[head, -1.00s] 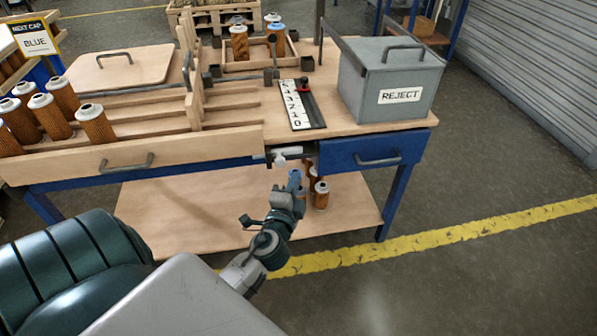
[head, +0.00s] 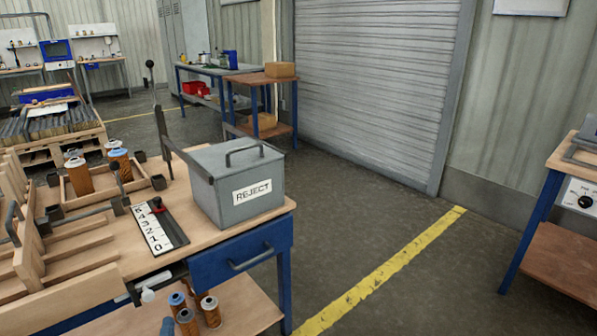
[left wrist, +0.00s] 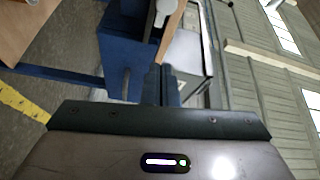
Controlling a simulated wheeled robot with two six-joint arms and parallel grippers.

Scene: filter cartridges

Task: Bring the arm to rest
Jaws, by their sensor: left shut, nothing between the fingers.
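My left gripper (head: 168,326) shows only as a blue tip at the bottom edge of the head view, in front of the workbench. In the left wrist view its fingers (left wrist: 160,84) are shut together with nothing between them. They point toward the blue drawer side of the bench (left wrist: 125,45). Most of the left arm is out of the head view. My right gripper is not in view.
The workbench holds a grey REJECT bin (head: 236,185), a numbered gauge (head: 158,230) and a wooden tray (head: 100,197) with cartridges. Several cartridges (head: 210,311) stand on the lower shelf (head: 245,305). Open floor (head: 340,235) lies to the right.

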